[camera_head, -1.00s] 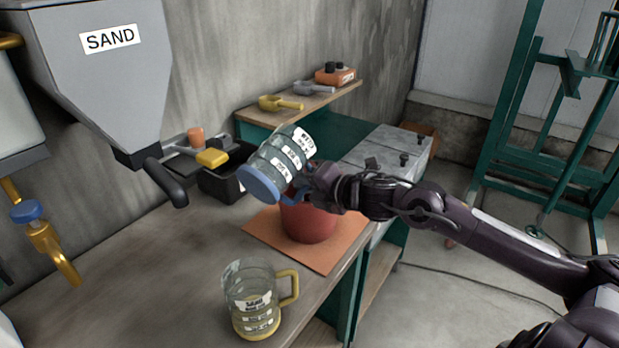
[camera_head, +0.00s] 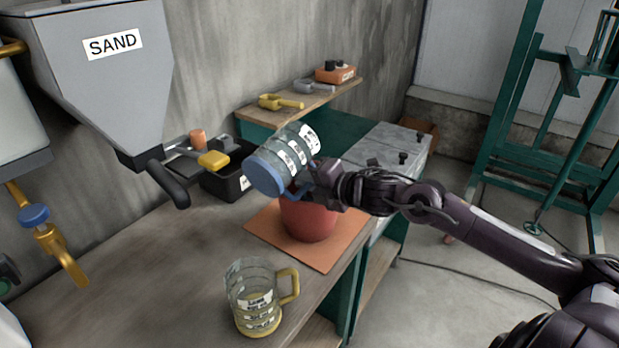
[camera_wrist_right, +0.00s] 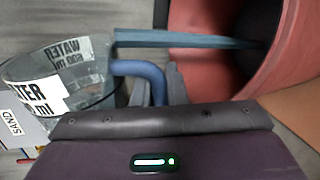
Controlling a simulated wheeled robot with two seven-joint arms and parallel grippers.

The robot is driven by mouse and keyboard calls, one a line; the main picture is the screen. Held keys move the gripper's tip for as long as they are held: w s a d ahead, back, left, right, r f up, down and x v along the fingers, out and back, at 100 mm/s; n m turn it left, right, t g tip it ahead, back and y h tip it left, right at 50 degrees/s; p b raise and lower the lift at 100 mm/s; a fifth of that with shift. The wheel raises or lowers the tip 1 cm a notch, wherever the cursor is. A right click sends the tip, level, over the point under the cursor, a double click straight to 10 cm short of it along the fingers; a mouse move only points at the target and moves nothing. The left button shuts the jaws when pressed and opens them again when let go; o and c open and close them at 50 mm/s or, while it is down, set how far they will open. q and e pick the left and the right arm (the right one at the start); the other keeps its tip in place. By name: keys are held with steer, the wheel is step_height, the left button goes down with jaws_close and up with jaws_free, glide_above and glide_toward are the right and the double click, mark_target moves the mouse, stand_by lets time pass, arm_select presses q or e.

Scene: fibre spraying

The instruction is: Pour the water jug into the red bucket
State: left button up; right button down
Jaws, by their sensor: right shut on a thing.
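The water jug (camera_head: 284,158) is clear with a blue base and blue handle and white labels. It is tilted far over above the red bucket (camera_head: 308,222), base to the lower left and mouth to the upper right. My right gripper (camera_head: 308,182) is shut on the jug's handle. In the right wrist view the jug (camera_wrist_right: 85,85) is at left, its blue handle (camera_wrist_right: 150,75) runs into the gripper, and the bucket (camera_wrist_right: 205,20) opens at upper right. I cannot tell whether water is flowing. My left gripper is not in view.
The bucket stands on an orange mat (camera_head: 322,258) at the table's right edge. A sand jug with a yellow handle (camera_head: 254,298) stands at the front. A black bin (camera_head: 222,184), a sand hopper (camera_head: 105,75) and a shelf with scoops (camera_head: 318,97) are behind. The table's left part is clear.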

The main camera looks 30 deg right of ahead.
steer(key=shift+d+r+p, duration=0.1)
steer(key=shift+r+p, duration=0.1)
steer(key=shift+p, duration=0.1)
steer(key=shift+a+r+m+y+p, duration=0.2)
steer(key=shift+m+p, duration=0.2)
steer(key=shift+p, duration=0.25)
steer(key=shift+a+r+m+y+p, duration=0.1)
steer(key=shift+m+y+p, duration=0.1)
steer(key=shift+m+p, duration=0.35)
steer(key=shift+f+p, duration=0.2)
steer(key=shift+p, duration=0.1)
stand_by(0.4)
